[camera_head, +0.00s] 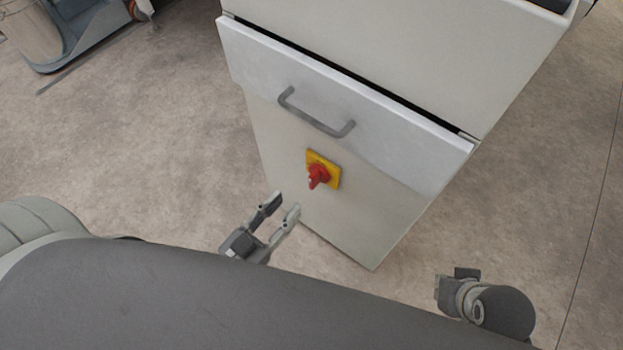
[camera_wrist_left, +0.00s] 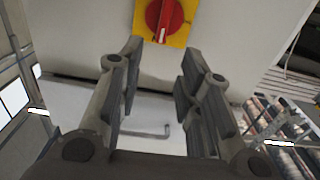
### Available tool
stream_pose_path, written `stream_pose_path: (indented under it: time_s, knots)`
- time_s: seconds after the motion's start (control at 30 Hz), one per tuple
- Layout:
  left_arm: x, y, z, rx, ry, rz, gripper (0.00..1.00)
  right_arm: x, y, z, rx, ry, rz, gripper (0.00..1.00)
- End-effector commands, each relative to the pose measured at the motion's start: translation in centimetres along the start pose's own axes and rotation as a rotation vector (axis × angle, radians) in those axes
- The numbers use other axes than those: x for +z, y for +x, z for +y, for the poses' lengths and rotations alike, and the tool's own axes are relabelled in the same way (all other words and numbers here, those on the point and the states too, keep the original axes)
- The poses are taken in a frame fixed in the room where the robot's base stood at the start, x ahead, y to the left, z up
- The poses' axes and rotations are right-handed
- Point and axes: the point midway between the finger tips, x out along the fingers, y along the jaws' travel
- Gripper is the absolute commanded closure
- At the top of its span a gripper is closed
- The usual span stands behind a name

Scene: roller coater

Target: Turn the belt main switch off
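The belt main switch is a red rotary knob (camera_head: 318,176) on a yellow square plate (camera_head: 331,170), on the front of a pale cabinet below its drawer. It also shows in the left wrist view as a red knob (camera_wrist_left: 164,17), with a white mark at its lower end. My left gripper (camera_head: 280,207) is open and empty, below and to the left of the switch, apart from it. In the left wrist view the fingers (camera_wrist_left: 158,62) are spread, with the knob beyond their tips. My right gripper (camera_head: 455,283) is at the lower right, mostly hidden; its fingers cannot be made out.
The cabinet's drawer (camera_head: 390,130) stands slightly open, with a grey handle (camera_head: 315,115) above the switch. The floor is free on both sides of the cabinet (camera_head: 385,215). A grey wheeled machine (camera_head: 70,40) stands at the upper left.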

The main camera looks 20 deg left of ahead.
Motion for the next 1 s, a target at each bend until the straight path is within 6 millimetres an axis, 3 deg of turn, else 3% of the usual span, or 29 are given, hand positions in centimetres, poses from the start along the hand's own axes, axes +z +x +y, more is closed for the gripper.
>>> stream_pose_path:
  time_s: [0.3,0.5,0.93,1.0]
  knots:
    - [0.1,5.8,0.0,-0.001,0.002,0.003,0.67,0.2,0.2,0.0,0.001,0.000,0.003,1.00]
    - [0.1,8.4,0.0,-0.001,0.001,0.000,0.67,0.3,0.5,0.0,0.001,0.000,0.003,1.00]
    - [0.1,9.3,0.0,-0.001,0.000,-0.002,0.67,0.4,0.6,0.0,0.001,0.000,0.002,1.00]
    - [0.1,9.3,0.0,-0.001,0.001,-0.002,0.73,0.4,0.6,0.0,0.001,0.000,0.002,1.00]
